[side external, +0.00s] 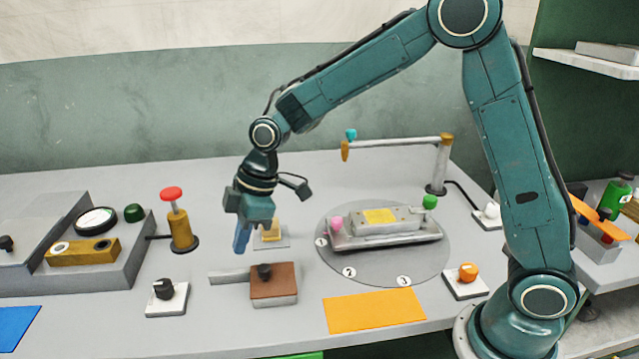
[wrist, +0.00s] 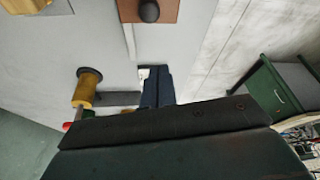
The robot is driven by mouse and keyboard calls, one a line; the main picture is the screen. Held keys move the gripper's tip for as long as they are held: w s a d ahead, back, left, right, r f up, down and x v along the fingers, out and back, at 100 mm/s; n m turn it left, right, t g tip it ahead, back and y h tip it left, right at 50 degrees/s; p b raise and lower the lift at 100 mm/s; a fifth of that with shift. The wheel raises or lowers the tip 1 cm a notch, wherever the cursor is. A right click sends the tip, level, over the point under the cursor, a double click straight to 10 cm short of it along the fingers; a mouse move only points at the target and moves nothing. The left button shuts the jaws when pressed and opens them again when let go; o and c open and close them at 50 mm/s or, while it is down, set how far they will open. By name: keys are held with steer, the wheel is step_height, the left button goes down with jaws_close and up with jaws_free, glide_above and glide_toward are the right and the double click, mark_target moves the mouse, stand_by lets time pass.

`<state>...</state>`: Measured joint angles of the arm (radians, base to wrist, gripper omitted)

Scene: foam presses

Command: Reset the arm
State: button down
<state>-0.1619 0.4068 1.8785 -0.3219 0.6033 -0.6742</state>
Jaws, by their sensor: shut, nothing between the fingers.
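My gripper (side external: 241,242) points down over the grey table, left of the brown-topped block (side external: 275,281) with a black knob. Its blue fingers are together with nothing between them. The fingers (wrist: 157,88) also show in the wrist view, near the middle, past the dark gripper body. My arm is bent, reaching left from its base at the right of the table. The fingertips look above the table; the exact height is hard to tell.
A post with a red top (side external: 172,195) stands left of my gripper. A numbered turntable (side external: 385,275) carries a grey press (side external: 385,235) under a horizontal bar (side external: 395,146). A black-knob box (side external: 167,300), an orange-button box (side external: 466,283) and an orange sheet (side external: 374,311) lie in front.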

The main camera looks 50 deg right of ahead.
steer(key=shift+v, duration=1.5)
steer(key=shift+r, duration=0.1)
steer(key=s+d+r+m+t+h, duration=0.1)
steer(key=s+d+r+m, duration=0.25)
steer(key=s+r, duration=0.2)
steer(key=s+d+r+m+t+h, duration=0.1)
steer(key=s+d+r+m, duration=0.1)
steer(key=s+d+r, duration=0.3)
steer(key=s+d+m, duration=0.2)
steer(key=s+m, duration=0.1)
steer(key=s, duration=0.5)
steer(key=s+d+m+t+h, duration=0.1)
steer(key=s+d+m, duration=0.2)
steer(key=s, duration=0.5)
steer(key=shift+f+t, duration=0.3)
steer(key=shift+f, duration=0.05)
steer(key=shift+s+d+m, duration=0.1)
steer(key=shift+s+m, duration=0.05)
steer(key=shift+m, duration=0.1)
